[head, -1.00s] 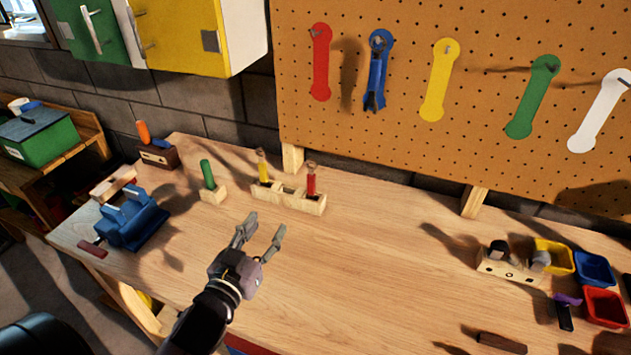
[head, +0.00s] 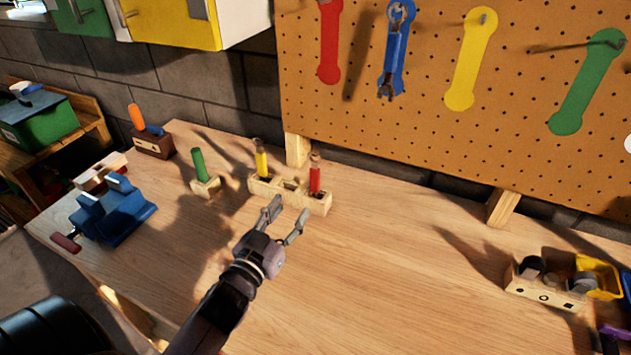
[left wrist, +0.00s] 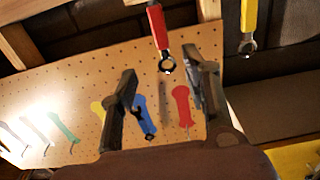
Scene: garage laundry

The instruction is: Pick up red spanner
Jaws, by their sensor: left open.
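The red spanner (head: 315,178) stands upright in the right end of a light wooden holder (head: 290,195) on the workbench. My left gripper (head: 288,213) is open and empty, in front of the holder and apart from the spanner. The spanner's lower end is hidden in the holder. My right gripper is not in view.
A yellow-handled tool (head: 261,160) stands in the same holder. A green-handled tool (head: 198,166) in a small block and a blue vise (head: 112,215) are to the left. The pegboard (head: 420,120) rises behind, with a blue spanner (head: 395,50) hanging. The bench's middle is clear.

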